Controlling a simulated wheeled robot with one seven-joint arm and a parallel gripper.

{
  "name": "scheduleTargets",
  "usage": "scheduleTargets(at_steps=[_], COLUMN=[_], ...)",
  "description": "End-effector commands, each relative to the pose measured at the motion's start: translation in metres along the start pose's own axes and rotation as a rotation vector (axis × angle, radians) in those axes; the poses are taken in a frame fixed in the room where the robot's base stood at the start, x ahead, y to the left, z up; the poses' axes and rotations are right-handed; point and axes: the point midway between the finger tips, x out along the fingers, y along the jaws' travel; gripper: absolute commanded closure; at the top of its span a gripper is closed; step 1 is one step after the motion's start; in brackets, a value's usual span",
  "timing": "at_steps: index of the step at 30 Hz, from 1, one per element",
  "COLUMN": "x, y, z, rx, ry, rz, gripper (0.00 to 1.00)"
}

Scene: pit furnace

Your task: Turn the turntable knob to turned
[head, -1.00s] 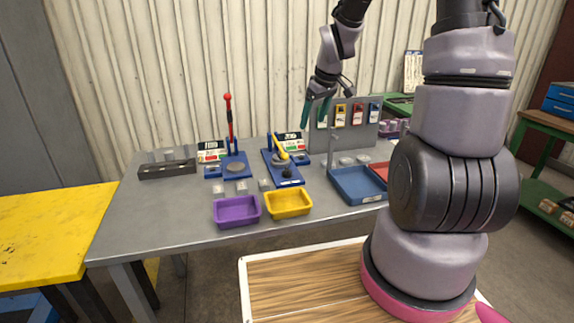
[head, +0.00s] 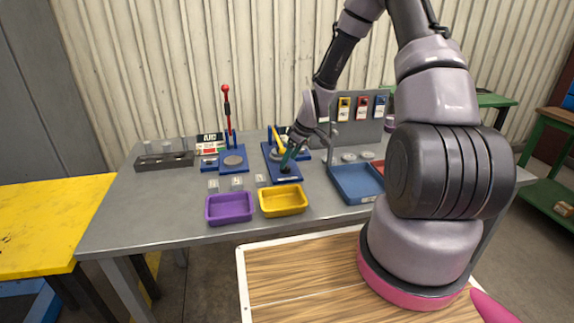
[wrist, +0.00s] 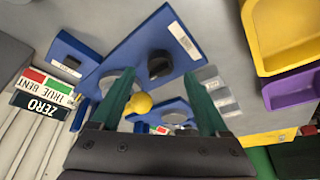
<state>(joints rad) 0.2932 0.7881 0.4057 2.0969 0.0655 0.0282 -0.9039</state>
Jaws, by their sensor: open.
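The turntable knob seems to be the short black knob (head: 286,169) at the front of the blue base with the yellow lever; it also shows in the wrist view (wrist: 160,67). My gripper (head: 287,161) is low over this base, with its teal fingers pointing down. In the wrist view, my gripper (wrist: 160,75) is open and empty, and the knob appears between the two fingertips, beyond them. I cannot tell how far above the knob the tips are. The yellow lever (head: 278,141) has a ball end (wrist: 140,103) that appears between the fingers, near the left one.
Another blue base with a red-topped lever (head: 226,105) stands to the left. Purple (head: 229,208) and yellow (head: 283,201) trays lie in front, and a blue tray (head: 354,184) to the right. A grey panel with coloured tags (head: 361,118) stands behind. Small clear blocks (head: 237,183) lie near the trays.

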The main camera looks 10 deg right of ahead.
Motion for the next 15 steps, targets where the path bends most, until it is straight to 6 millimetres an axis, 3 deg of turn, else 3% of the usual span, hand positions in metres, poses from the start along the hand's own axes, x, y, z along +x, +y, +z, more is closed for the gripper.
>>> scheduleTargets(at_steps=[6,15], x=[0.028,0.033], y=[0.000,0.000], z=[0.001,0.000], rx=[0.000,0.001], ry=[-0.001,0.000], rz=[-0.001,0.001], gripper=[0.22,0.22])
